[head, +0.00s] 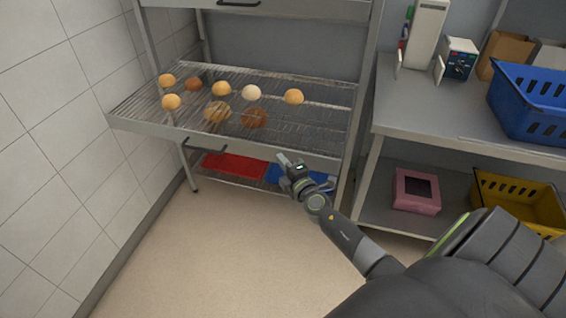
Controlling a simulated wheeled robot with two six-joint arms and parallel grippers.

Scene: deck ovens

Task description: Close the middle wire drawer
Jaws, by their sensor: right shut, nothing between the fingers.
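The middle wire drawer (140,122) is pulled out from the steel rack, with several round rolls lying on its wire base. Its front rail slants down from left to right across the picture. My right gripper (287,161) is shut and empty, at the right half of the drawer's front rail. I cannot tell whether its tip touches the rail. My left gripper is not in view.
A red tray (235,167) and a blue tray (288,178) lie on the lower rack level. A steel table (440,120) stands at right with a blue crate (535,105), a pink box (416,191) and a yellow crate (512,202). A tiled wall is close at left; the floor in front is clear.

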